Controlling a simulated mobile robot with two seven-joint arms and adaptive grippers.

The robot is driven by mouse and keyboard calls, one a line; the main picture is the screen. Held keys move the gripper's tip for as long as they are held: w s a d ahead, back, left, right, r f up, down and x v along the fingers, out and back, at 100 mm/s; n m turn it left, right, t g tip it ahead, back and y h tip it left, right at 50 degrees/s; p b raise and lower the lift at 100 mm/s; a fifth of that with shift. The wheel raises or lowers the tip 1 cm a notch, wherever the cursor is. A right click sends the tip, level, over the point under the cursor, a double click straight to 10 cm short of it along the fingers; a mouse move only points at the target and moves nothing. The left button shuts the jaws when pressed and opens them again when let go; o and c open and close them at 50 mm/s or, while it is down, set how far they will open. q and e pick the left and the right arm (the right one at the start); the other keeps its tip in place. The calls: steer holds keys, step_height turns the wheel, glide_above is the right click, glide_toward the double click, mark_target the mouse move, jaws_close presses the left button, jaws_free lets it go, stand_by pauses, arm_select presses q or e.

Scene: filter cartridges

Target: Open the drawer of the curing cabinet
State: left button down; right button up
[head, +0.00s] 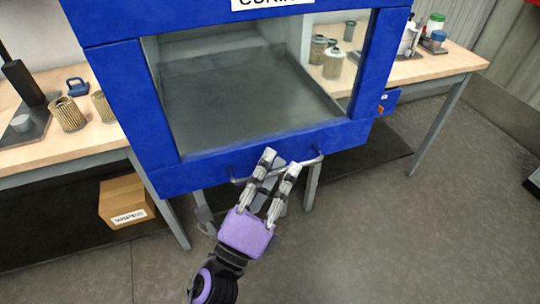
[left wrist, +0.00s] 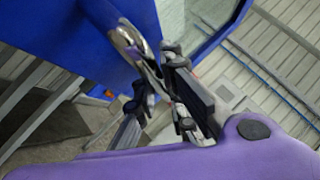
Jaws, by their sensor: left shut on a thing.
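The blue curing cabinet (head: 135,95) fills the upper middle of the head view, its label partly cut off by the top edge. Its front has a wide window or opening in a blue frame, and a grey interior shows through it. A grey metal bar handle (head: 316,160) is on the lower blue front panel. My left gripper (head: 280,162) is at this handle, its fingers shut on the bar. In the left wrist view the handle (left wrist: 126,42) runs from the blue panel (left wrist: 65,35) into the fingers (left wrist: 160,90). I cannot tell whether the drawer stands slightly open. My right gripper is not in view.
A wooden bench with filter cartridges (head: 67,114) and a dark stand (head: 24,85) is at left. Another bench with bottles (head: 434,25) is at right. A cardboard box (head: 124,200) sits below the left bench. The floor (head: 400,240) in front is clear.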

arm_select(q)
steer(key=shift+s+f, duration=0.1)
steer(key=shift+s, duration=0.25)
steer(key=c, duration=2.1)
jaws_free()
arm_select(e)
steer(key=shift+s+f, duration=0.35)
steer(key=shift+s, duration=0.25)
arm_select(q)
steer(key=v, duration=1.2)
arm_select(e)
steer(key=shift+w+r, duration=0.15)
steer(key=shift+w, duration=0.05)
